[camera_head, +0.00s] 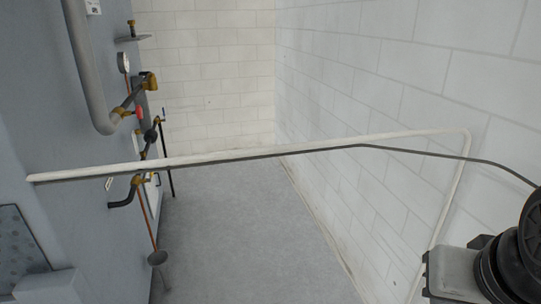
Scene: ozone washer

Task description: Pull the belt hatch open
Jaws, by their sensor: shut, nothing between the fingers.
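I cannot make out the belt hatch for certain. The grey-blue washer body (60,145) fills the left side. A darker speckled panel (18,245) with a pale frame is at its lower left, cut off by the picture edge; I cannot tell whether it is the hatch. A black and grey part of my arm (490,265) shows at the lower right, in front of the wall and well apart from the washer. My gripper's fingers are not in view.
Pipes with brass valves (150,80) and a gauge stick out from the washer. A thin pale pipe or hose (200,160) crosses the view from washer to right wall. The grey floor (230,230) between washer and white block wall (400,90) is clear.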

